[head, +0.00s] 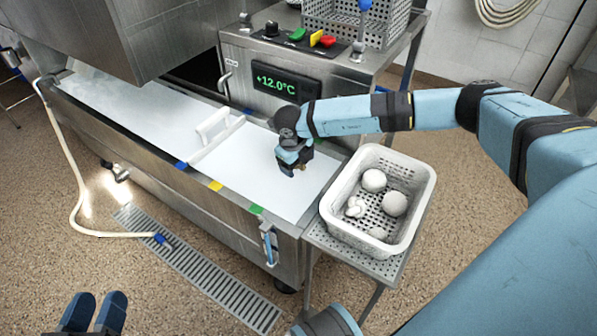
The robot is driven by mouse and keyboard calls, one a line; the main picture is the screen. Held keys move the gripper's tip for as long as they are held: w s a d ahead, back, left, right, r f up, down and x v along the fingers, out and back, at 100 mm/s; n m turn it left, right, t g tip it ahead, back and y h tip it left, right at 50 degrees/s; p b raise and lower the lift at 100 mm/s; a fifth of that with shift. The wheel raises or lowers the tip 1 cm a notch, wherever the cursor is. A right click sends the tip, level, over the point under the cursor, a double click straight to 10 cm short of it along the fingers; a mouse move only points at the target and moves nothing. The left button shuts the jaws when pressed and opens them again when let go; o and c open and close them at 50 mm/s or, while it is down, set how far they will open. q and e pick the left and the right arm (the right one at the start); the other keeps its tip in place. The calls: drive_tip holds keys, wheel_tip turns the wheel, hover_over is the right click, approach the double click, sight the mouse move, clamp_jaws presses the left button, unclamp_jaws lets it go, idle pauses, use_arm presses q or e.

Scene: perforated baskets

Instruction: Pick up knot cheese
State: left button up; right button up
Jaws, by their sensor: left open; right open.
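A white perforated basket (419,215) stands on a metal stand right of the vat and holds several white cheeses. Two are smooth round balls, one at the back (374,180) and one at the right (395,204). A smaller lumpy piece that looks like a knot cheese (355,207) lies at the left inside. Another white piece (377,233) is partly hidden by the front wall. My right gripper (294,168) is open, pointing down over the vat's white liquid, left of the basket; its fingertips are small and partly hidden. My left gripper (92,312) is open and empty at the bottom left, far from the basket.
The steel vat (285,245) holds white liquid (255,170) and a white divider with a handle (212,128). A control cabinet (330,110) with a +12.0°C display stands behind, with a metal basket (355,25) on top. A hose (75,200) and drain grate (195,268) are on the floor.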

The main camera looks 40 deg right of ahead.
drive_tip(key=shift+f, duration=0.6)
drive_tip(key=shift+r, duration=0.1)
drive_tip(key=c, duration=1)
